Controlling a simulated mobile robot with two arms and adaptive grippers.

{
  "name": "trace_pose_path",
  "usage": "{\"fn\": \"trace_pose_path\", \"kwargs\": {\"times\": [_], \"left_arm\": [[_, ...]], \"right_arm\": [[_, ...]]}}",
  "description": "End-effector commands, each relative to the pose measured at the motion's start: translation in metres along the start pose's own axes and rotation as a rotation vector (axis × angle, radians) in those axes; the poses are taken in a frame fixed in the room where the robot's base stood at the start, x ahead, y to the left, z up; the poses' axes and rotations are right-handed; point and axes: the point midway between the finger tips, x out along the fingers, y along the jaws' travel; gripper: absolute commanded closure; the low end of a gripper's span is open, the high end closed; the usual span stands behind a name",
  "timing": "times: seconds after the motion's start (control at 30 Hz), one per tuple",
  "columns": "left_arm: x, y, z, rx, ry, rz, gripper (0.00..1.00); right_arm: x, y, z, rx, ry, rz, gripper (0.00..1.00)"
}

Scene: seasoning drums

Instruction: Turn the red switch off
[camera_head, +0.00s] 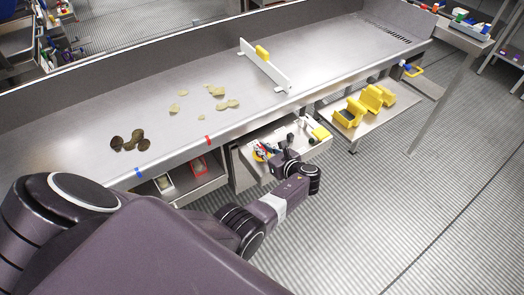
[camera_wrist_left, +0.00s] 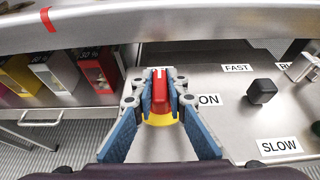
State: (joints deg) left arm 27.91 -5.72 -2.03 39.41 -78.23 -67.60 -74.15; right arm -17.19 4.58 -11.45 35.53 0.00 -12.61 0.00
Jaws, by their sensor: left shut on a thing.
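The red switch (camera_wrist_left: 160,92) sits on a round yellow base (camera_wrist_left: 160,120) on a grey panel in the left wrist view. Its red handle points straight up the picture. My left gripper (camera_wrist_left: 160,84) is shut on it, with one finger on each side of the handle. A white ON label (camera_wrist_left: 208,100) lies just right of the switch. Another white label above the switch is mostly hidden by the fingers. In the head view, my left gripper (camera_head: 264,152) reaches to the panel (camera_head: 300,150) below the long table; the switch is hard to make out there. My right gripper is not in view.
A black knob (camera_wrist_left: 262,91) stands to the right, between a FAST label (camera_wrist_left: 237,68) and a SLOW label (camera_wrist_left: 279,146). The metal table edge (camera_wrist_left: 200,28) runs above the panel. Boxes (camera_wrist_left: 98,66) stand at left. Yellow bins (camera_head: 350,113) sit on a shelf farther right.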

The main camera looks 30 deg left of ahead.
Motion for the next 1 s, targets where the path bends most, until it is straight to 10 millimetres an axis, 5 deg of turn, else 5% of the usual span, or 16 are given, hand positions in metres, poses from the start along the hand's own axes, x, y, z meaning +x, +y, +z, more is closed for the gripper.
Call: {"fn": "trace_pose_path", "kwargs": {"times": [0.43,0.47,0.6,1.0], "left_arm": [[0.0004,0.0,0.0012,-0.006,-0.001,0.01,1.0],[0.0004,0.0,0.0013,-0.006,-0.001,0.01,0.86],[0.0005,0.0,0.0013,-0.006,-0.002,0.01,0.71],[-0.0008,-0.0002,0.0035,-0.006,-0.001,0.009,0.7]], "right_arm": [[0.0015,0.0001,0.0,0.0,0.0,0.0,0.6],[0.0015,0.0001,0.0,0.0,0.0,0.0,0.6],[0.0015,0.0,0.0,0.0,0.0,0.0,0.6],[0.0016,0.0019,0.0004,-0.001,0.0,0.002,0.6]]}}
